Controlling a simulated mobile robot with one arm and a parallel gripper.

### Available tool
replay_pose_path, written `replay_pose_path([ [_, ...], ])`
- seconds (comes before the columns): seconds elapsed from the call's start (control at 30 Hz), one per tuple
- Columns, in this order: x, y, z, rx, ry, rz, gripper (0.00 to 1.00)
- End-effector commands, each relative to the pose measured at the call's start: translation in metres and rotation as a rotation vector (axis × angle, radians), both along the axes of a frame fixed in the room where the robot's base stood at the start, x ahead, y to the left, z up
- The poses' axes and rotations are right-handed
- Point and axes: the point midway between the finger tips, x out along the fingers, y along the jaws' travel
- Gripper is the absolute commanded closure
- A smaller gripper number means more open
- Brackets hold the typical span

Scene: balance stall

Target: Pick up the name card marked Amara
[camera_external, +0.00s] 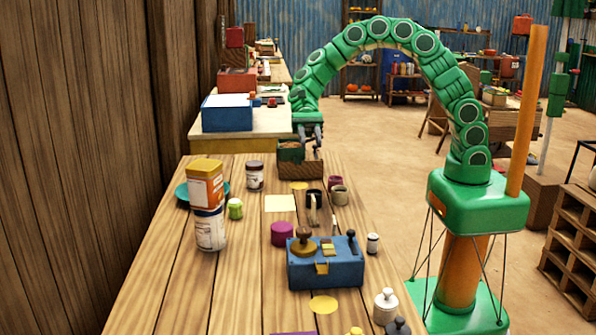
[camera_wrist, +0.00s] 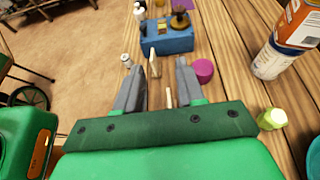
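No writing is legible in either view, so I cannot tell which thing is the card marked Amara. Two thin pale upright pieces, possibly name cards seen edge-on, show in the wrist view: one (camera_wrist: 154,64) lies beyond my fingertips, and the other (camera_wrist: 168,97) appears between the fingers. Thin pale pieces also show in the external view, one (camera_external: 313,211) in front of a dark cup. My gripper (camera_external: 311,143) is over the far end of the wooden table, by a brown box (camera_external: 301,169). In the wrist view my gripper (camera_wrist: 158,75) is open, its two grey fingers apart and holding nothing visible.
A blue box (camera_external: 325,270) with stamp-like tools stands mid-table. A magenta cylinder (camera_external: 282,234), a lime jar (camera_external: 235,209) and stacked orange-and-white containers (camera_external: 207,186) stand left. A white bottle (camera_external: 385,307) is near the front right. Bare planks (camera_external: 165,285) lie front left.

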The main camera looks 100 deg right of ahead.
Motion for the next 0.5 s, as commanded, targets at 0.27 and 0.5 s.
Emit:
replay_pose_path([
  [0.27, -0.002, 0.001, -0.087, 0.004, 0.011, 0.0, 0.62],
  [0.5, -0.002, 0.001, -0.145, 0.003, 0.008, 0.002, 0.62],
])
